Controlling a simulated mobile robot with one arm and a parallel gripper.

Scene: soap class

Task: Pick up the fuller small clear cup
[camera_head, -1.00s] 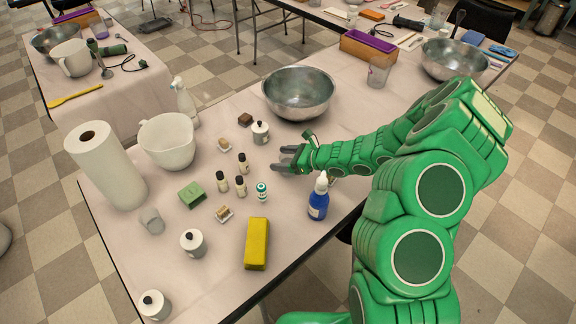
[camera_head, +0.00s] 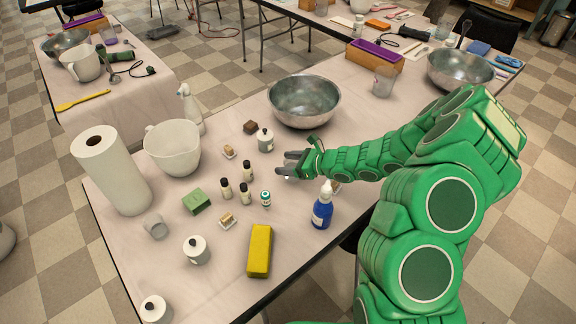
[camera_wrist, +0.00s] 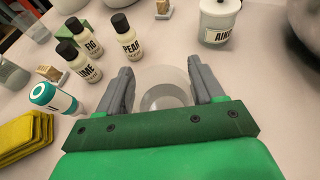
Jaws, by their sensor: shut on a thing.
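My gripper (camera_head: 289,165) is low over the table between the steel bowl and the blue bottle. In the wrist view its two grey fingers (camera_wrist: 162,88) stand on either side of a small clear cup (camera_wrist: 163,80), shut on it. The cup is seen from above; its lower part is partly hidden by my gripper, and its fill level is hard to tell. In the head view this cup is mostly hidden by the fingers. Another small clear cup (camera_head: 155,225) stands at the left of the table, near the paper towel roll. I cannot tell how full it is.
Several small labelled bottles (camera_wrist: 92,48) stand left of my gripper.

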